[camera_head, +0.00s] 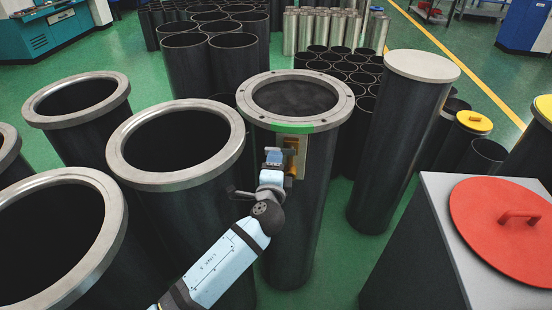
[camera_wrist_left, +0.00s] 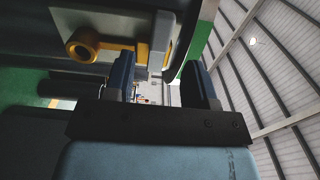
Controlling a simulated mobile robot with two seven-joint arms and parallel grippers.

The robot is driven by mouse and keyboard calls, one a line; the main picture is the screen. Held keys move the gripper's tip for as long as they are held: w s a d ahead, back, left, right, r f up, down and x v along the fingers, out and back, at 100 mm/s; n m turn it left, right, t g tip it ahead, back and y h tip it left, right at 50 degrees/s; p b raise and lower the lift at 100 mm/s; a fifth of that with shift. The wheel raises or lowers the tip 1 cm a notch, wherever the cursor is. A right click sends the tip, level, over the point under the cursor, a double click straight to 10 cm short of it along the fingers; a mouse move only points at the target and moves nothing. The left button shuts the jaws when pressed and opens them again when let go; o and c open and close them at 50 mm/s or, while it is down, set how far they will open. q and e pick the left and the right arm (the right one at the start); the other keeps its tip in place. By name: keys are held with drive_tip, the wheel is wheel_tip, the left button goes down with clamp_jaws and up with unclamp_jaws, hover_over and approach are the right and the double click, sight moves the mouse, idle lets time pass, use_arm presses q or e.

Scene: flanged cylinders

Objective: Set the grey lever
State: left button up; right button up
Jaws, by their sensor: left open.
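A tall black cylinder (camera_head: 290,220) with a grey flange and a green mark on its rim stands in the middle of the head view. A beige plate (camera_head: 301,150) is on its side below the green mark. The left wrist view shows a grey lever (camera_wrist_left: 161,36) on this plate, beside a yellow ringed handle (camera_wrist_left: 90,45). My left gripper (camera_head: 274,158) is close in front of the plate. Its two fingers (camera_wrist_left: 160,66) are apart, with the lever's lower end near the gap; I cannot tell whether they touch it. My right gripper is not in view.
Other flanged cylinders (camera_head: 176,185) stand close on the left. A tall capped cylinder (camera_head: 405,130) stands to the right. A grey box (camera_head: 445,220) with a red lid (camera_head: 510,235) is at the front right. Green floor (camera_head: 345,260) shows between them.

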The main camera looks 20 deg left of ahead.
use_arm(q)
drive_tip(key=b+v, duration=0.1)
drive_tip(key=v, duration=0.8)
drive_tip(key=shift+s+b, duration=0.25)
drive_tip(key=shift+b, duration=0.1)
